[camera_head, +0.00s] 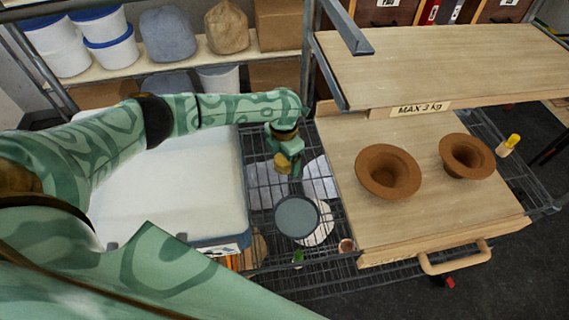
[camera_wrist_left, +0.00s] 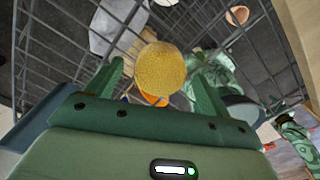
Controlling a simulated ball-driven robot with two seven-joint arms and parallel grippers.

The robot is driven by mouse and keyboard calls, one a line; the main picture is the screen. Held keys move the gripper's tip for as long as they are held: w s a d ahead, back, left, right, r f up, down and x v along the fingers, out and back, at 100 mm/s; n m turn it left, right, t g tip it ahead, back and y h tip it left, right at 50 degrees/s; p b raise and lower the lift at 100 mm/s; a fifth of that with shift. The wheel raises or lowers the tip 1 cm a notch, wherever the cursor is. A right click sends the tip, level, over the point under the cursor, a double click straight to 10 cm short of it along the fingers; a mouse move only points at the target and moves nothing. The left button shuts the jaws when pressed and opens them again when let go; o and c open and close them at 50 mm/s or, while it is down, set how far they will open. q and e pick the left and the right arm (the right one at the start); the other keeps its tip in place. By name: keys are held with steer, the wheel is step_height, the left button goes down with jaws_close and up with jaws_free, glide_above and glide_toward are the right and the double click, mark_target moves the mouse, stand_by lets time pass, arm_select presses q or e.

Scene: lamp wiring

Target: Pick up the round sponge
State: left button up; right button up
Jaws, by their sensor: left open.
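The round sponge (camera_wrist_left: 163,68) is a yellow, porous disc in the left wrist view, lying in line with the gap between my left gripper's fingers. In the head view a yellowish patch of it (camera_head: 282,163) shows beside the fingers. My left gripper (camera_head: 291,168) points down over the wire rack, between the white box and the wooden board. Its two green fingers (camera_wrist_left: 157,78) are apart, one on each side of the sponge in the wrist view. I cannot tell whether they touch it. My right gripper is not in view.
A white box (camera_head: 165,190) stands left of the gripper. A wooden board (camera_head: 440,225) with two brown bowls (camera_head: 388,172) (camera_head: 467,157) is to the right. A grey round disc (camera_head: 297,217) lies below on the wire rack. A wooden shelf (camera_head: 430,65) overhangs the board's back.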

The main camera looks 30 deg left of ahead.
mark_target(284, 159)
arm_select(q)
steer(key=shift+f, duration=0.5)
steer(key=c, duration=1.1)
steer(key=shift+o, duration=0.2)
steer(key=shift+r, duration=0.1)
step_height(284, 159, up, 10)
steer(key=p, duration=0.2)
steer(key=shift+p, duration=0.3)
steer(key=o, duration=0.4)
steer(key=shift+c, duration=1.6)
steer(key=shift+p, duration=0.35)
